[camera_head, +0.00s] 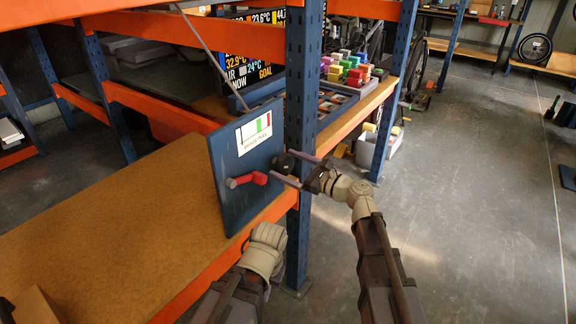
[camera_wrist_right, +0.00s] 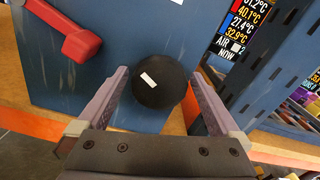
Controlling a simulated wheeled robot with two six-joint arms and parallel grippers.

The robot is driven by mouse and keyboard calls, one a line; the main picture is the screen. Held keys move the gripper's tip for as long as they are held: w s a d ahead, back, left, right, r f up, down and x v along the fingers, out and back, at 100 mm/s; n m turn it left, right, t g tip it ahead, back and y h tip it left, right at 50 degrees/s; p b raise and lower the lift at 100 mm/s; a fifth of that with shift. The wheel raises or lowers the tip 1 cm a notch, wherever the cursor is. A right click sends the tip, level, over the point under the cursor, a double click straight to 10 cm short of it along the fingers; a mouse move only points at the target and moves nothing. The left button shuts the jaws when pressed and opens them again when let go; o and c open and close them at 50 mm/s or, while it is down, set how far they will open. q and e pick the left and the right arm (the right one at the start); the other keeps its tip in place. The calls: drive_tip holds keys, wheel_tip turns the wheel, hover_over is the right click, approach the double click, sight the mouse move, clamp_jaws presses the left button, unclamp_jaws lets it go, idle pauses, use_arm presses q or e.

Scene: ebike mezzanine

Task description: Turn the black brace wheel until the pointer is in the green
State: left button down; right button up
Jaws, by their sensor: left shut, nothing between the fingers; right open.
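The black brace wheel (camera_head: 285,162) sticks out at the right edge of a blue panel (camera_head: 232,208). In the right wrist view the wheel (camera_wrist_right: 165,93) is a round black knob with a white mark. My right gripper (camera_head: 282,164) is open, with one finger on each side of the wheel; I cannot tell whether they touch it. The gauge label (camera_head: 254,133) on the panel has green and red bands; its pointer is too small to make out. My left gripper (camera_head: 245,243) is shut and empty below the panel, mostly hidden by its wrist.
A red handle (camera_head: 247,180) sticks out of the panel, left of the wheel. A blue upright (camera_head: 301,90) stands close behind my right gripper. The wooden shelf (camera_head: 110,235) lies left. Coloured blocks (camera_head: 345,66) stand beyond; open floor (camera_head: 470,200) is right.

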drive_tip(key=c, duration=1.2)
drive_tip(key=n, duration=0.4)
drive_tip(key=shift+s, duration=0.1)
drive_tip(key=n, duration=0.3)
drive_tip(key=shift+a+f+n, duration=0.1)
drive_tip(key=shift+n, duration=0.2)
drive_tip(key=n, duration=0.4)
drive_tip(key=shift+s+f, duration=0.1)
drive_tip(key=shift+f, duration=0.05)
drive_tip(key=shift+n+b, duration=0.35)
drive_tip(key=shift+n, duration=1.65)
drive_tip(key=shift+f, duration=0.1)
